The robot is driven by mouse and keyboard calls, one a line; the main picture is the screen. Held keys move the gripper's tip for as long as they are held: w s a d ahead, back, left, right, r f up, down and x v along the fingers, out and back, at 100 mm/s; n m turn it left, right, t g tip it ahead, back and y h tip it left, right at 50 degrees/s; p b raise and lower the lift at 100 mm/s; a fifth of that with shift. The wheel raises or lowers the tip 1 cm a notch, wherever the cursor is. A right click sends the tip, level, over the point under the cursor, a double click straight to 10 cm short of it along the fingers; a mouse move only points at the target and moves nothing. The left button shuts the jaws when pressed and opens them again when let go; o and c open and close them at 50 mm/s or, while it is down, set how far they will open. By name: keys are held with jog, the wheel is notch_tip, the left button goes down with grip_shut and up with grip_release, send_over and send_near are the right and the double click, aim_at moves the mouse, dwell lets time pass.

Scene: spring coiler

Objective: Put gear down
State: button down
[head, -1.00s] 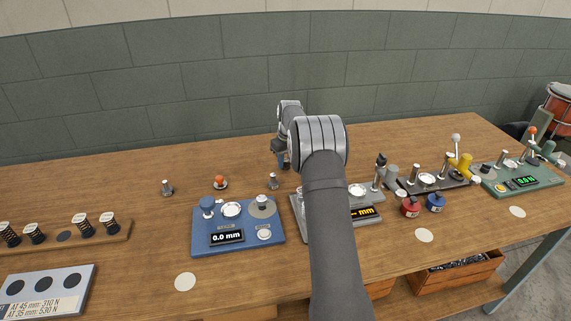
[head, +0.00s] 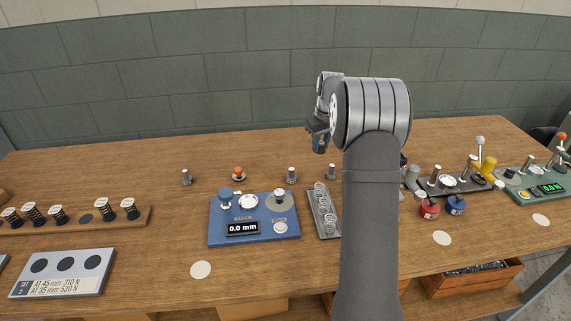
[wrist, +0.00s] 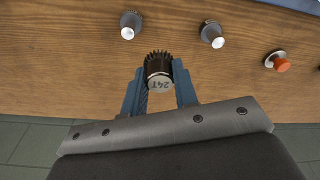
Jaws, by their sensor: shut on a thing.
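The gear (wrist: 158,68) is dark and toothed, with a light hub face marked "24T". In the wrist view my gripper (wrist: 158,75) is shut on it, one blue finger on each side. The gear is held over the back part of the wooden table. In the head view my gripper (head: 318,140) is above the table's back area, left of my forearm. The gear is too small to make out there.
Short metal posts stand at the back: one (head: 331,172), another (head: 292,175), a third (head: 186,177). An orange-topped peg (head: 238,174) is between them. A blue gauge (head: 254,240) reads 0.0 mm, beside a grey tray (head: 323,215). My arm hides part of the bench.

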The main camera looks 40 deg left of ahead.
jog(key=s+a, duration=0.5)
jog(key=s, duration=0.2)
send_over(264, 175)
jog(key=f, duration=0.6)
jog(key=shift+d+f, duration=0.3)
jog(key=shift+d, duration=0.05)
jog(key=shift+a+f, duration=0.15)
jog(key=shift+f, duration=1.95)
jog(key=shift+f, duration=0.15)
jog(key=c, duration=1.1)
grip_release()
jog(key=shift+c, duration=0.2)
notch_tip(264, 175, up, 12)
jog(key=d, duration=0.1)
jog(key=shift+s+d, duration=0.2)
jog(key=shift+s, duration=0.15)
